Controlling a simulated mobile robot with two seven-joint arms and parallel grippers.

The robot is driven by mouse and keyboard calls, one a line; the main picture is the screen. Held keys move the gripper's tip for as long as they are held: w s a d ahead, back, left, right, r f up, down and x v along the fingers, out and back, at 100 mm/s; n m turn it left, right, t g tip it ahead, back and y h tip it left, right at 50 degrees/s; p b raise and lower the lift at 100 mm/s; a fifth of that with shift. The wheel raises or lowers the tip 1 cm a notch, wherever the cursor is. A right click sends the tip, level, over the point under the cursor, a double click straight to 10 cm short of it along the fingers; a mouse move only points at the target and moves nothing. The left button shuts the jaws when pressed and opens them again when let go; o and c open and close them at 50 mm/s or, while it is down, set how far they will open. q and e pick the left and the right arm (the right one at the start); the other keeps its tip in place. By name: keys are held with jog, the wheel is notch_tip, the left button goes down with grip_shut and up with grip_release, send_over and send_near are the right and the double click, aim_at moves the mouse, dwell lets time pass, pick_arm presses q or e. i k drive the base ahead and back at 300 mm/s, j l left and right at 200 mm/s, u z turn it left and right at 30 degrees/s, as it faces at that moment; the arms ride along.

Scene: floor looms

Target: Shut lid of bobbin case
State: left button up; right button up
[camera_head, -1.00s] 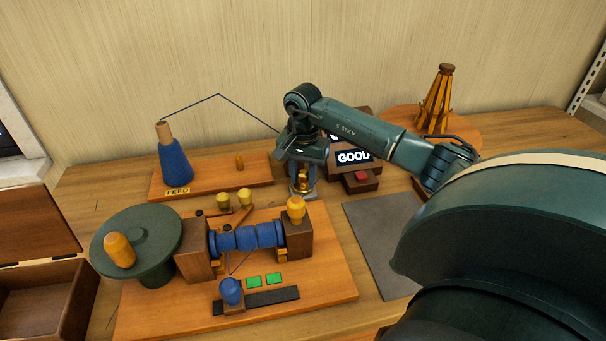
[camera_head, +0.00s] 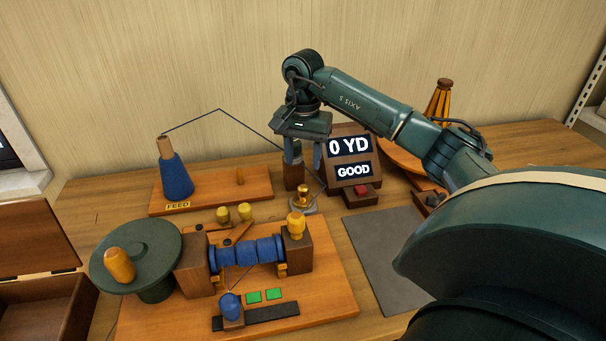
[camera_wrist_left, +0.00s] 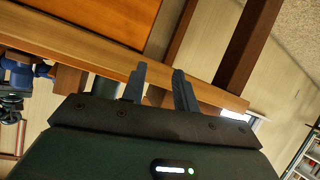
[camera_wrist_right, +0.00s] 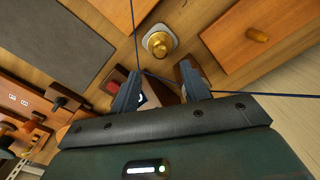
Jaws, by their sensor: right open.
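The wooden case (camera_head: 78,318) is at the lower left of the head view, partly cut off by the frame. Its lid (camera_head: 35,238) stands raised at the back, so the case is open. My right gripper (camera_head: 305,165) is far to the right of it, open and empty above a small brass knob (camera_head: 304,193). In the right wrist view the open fingers (camera_wrist_right: 160,85) show, with the brass knob (camera_wrist_right: 159,42) beyond them. My left gripper is outside the head view. In the left wrist view its fingers (camera_wrist_left: 157,80) are apart and empty near wooden edges (camera_wrist_left: 230,98).
A winder with a green wheel (camera_head: 135,246) and blue spool (camera_head: 248,252) stands right of the case. A display (camera_head: 352,158) reads "0 YD GOOD". A grey mat (camera_head: 375,255) is clear.

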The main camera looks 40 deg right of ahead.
aim_at(33, 240)
jog(key=k+l, duration=0.2)
jog(key=k, duration=0.3)
jog(key=k+l, duration=0.25)
jog(key=k, duration=0.2)
